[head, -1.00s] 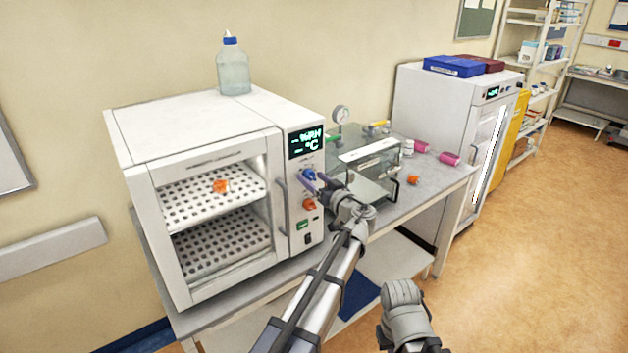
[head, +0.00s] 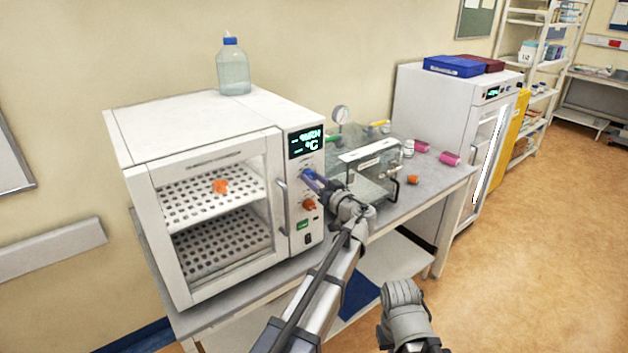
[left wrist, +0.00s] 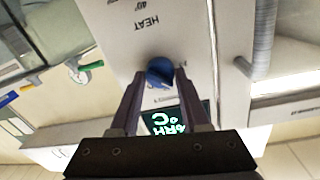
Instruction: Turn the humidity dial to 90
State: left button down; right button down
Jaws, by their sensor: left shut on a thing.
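The white cabinet (head: 200,115) has a front panel with a dark display (head: 306,142) that shows dashes beside %RH and °C. A blue dial (left wrist: 160,72) sits on the panel below the display. My left gripper (head: 314,179) is shut on the blue dial, with one finger on each side of it in the left wrist view (left wrist: 158,80). The fingers partly hide the dial and its scale in the head view. An orange dial (head: 309,203) is below it; a HEAT label shows upside down in the left wrist view.
The cabinet door has a vertical handle (head: 283,205) left of the panel. A clear-walled box (head: 370,165) stands close on the right of my left gripper. A bottle (head: 233,68) stands on top of the cabinet. Open floor (head: 540,230) lies to the right.

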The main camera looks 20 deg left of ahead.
pick_arm(q)
jog(key=shift+m, duration=0.3)
jog(key=m, duration=0.2)
jog(key=shift+m, duration=0.4)
jog(key=m+p, duration=0.1)
jog(key=m, duration=0.2)
jog(key=m+g, duration=0.1)
jog(key=m, duration=0.5)
jog(key=shift+w+m, duration=0.1)
jog(key=shift+m, duration=0.2)
jog(key=m, duration=0.3)
jog(key=shift+d, duration=0.1)
jog(key=m, duration=0.3)
jog(key=shift+m+g, duration=0.3)
jog(key=m, duration=0.6)
jog(key=shift+y, duration=0.4)
